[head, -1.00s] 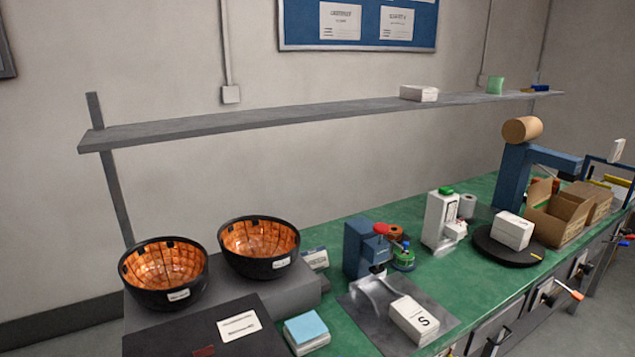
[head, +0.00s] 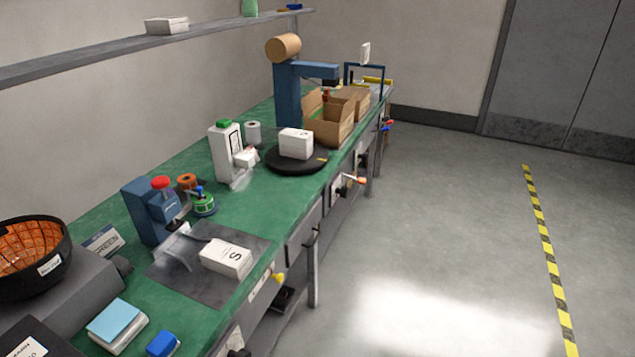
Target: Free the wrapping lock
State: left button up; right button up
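A blue wrapping machine (head: 288,92) with a brown roll (head: 283,47) on top stands on the green bench. A black round turntable (head: 278,164) sits in front of it with white boxes (head: 296,143) on it. An orange-tipped handle (head: 359,180) sticks out from the bench front below the turntable. A small red and dark part hangs under the machine's arm. I cannot tell which part is the wrapping lock or its state. Neither of my grippers is in view.
Nearer along the bench are a white dispenser (head: 225,150), a blue press (head: 146,208) with a red knob, a white box marked S (head: 226,257) on a grey mat (head: 205,293), and an orange-lined bowl (head: 30,255). Open cardboard boxes (head: 328,128) stand beyond.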

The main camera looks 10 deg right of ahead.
aim_at(360, 181)
jog(key=z, duration=0.7)
jog(key=i+l+u, duration=0.1)
jog(key=u, duration=0.25)
jog(key=i+l+u, duration=0.15)
jog(key=u, duration=0.25)
jog(key=i+l+u, duration=0.1)
jog(key=l, duration=0.2)
jog(key=i+l+u, duration=0.25)
jog(key=l, duration=0.3)
jog(key=i+l, duration=0.15)
jog(key=l, duration=0.25)
jog(key=i+l, duration=0.15)
jog(key=l, duration=0.2)
jog(key=i+l+u, duration=0.1)
jog(key=l, duration=0.3)
jog(key=i+l, duration=0.4)
jog(key=l, duration=0.35)
jog(key=i+l, duration=0.15)
jog(key=l, duration=0.25)
jog(key=u, duration=0.05)
